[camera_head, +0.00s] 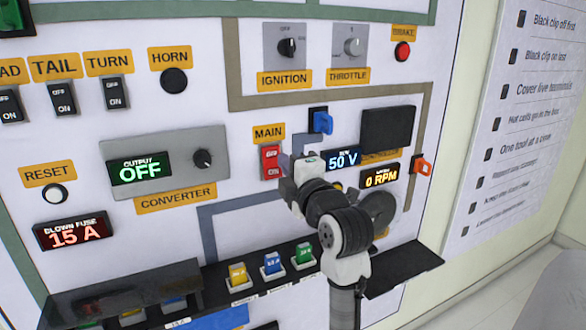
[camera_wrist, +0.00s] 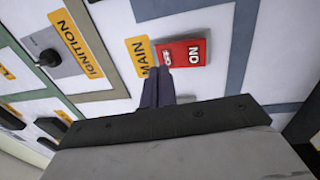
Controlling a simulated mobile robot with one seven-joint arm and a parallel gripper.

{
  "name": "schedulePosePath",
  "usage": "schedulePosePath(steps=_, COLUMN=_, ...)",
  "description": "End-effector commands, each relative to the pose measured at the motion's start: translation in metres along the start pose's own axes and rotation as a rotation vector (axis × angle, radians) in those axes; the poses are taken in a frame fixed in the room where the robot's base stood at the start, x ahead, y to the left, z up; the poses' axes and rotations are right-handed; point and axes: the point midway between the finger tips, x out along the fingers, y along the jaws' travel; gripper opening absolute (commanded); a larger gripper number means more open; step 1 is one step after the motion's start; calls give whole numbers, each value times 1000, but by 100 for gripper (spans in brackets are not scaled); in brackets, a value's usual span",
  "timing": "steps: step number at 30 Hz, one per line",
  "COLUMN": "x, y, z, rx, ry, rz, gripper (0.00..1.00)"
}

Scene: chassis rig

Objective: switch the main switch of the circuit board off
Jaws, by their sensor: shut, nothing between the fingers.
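The main switch (camera_head: 271,162) is a red rocker under the yellow MAIN label (camera_head: 268,132) on the white board. It also shows in the wrist view (camera_wrist: 190,51), with ON readable at its right end. My gripper (camera_head: 286,162) is at the switch's right side in the head view. In the wrist view my gripper's dark fingers (camera_wrist: 161,72) are shut together and empty, with their tips over the OFF end, beside the MAIN label (camera_wrist: 141,56). I cannot tell whether they touch the switch, or which end is pressed in.
The voltage display (camera_head: 343,160) reads 50 V and the motor display (camera_head: 380,177) 0 RPM. The converter panel (camera_head: 180,163) is left of the switch. A black ledge with fuses (camera_head: 303,254) juts out below.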

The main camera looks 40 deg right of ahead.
Motion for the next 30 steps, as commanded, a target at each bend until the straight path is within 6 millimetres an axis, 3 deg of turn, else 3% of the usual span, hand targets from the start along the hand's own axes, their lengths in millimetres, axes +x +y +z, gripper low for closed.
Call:
schedulePosePath(steps=6, x=-50, y=12, z=0, rx=-5, ry=-3, rz=3, gripper=0)
schedulePosePath(steps=12, x=-82, y=23, z=0, rx=-3, ry=-2, rz=2, gripper=0)
schedulePosePath(steps=18, x=-95, y=28, z=0, rx=-1, ry=-1, rz=0, gripper=0)
schedulePosePath(steps=30, x=-96, y=28, z=0, rx=0, ry=0, rz=-1, gripper=0)
